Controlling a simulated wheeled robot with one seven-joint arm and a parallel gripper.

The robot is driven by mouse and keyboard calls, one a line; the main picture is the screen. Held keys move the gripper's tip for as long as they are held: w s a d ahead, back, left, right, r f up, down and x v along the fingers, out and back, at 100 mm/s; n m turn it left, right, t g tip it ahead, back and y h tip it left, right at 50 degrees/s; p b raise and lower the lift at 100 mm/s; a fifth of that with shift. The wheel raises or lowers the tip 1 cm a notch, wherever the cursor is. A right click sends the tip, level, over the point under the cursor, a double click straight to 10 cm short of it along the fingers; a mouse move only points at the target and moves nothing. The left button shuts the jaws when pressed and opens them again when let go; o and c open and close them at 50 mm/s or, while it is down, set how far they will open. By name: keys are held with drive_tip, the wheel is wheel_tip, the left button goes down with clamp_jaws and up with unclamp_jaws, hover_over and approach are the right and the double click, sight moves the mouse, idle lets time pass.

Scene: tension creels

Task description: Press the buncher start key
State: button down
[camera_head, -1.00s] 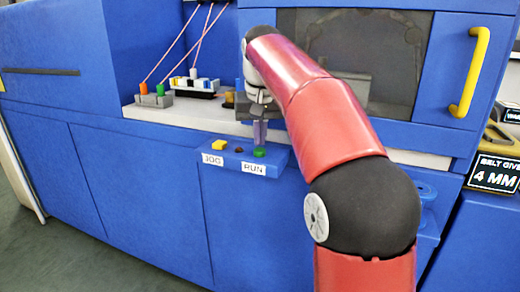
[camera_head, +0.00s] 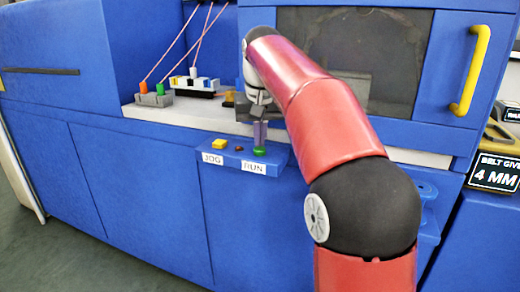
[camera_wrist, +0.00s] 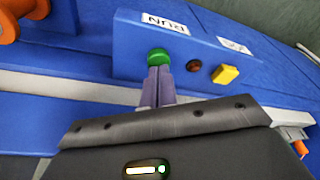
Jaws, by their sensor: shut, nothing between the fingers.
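The green key (camera_head: 259,151) sits on the small blue ledge (camera_head: 226,154) above the RUN label (camera_head: 253,168); it also shows in the wrist view (camera_wrist: 158,54). My gripper (camera_head: 260,143) points down at the green key with its fingers together and nothing between them. In the wrist view the closed fingertips (camera_wrist: 159,70) meet the edge of the green key and appear to touch it. How far the key is pressed in cannot be told.
A grey shelf (camera_head: 180,116) behind the ledge holds a block with orange and green pieces (camera_head: 153,98) and pink strands rising from it. A windowed door (camera_head: 350,55) with a yellow handle (camera_head: 469,70) stands behind my arm. A belt sign (camera_head: 497,173) is at right.

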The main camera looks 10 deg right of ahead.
sight(260, 150)
drive_tip(key=shift+f, duration=0.45)
idle(0.3)
drive_tip(key=p+v, duration=0.2)
drive_tip(key=shift+w+r+p, duration=0.25)
drive_tip(key=shift+r+p, duration=0.1)
drive_tip(key=shift+r, duration=0.15)
drive_tip(key=shift+w+v, duration=0.25)
drive_tip(key=shift+v, duration=0.7)
drive_tip(key=shift+w+v, duration=0.2)
drive_tip(key=shift+v, duration=0.7)
drive_tip(key=shift+r, duration=0.25)
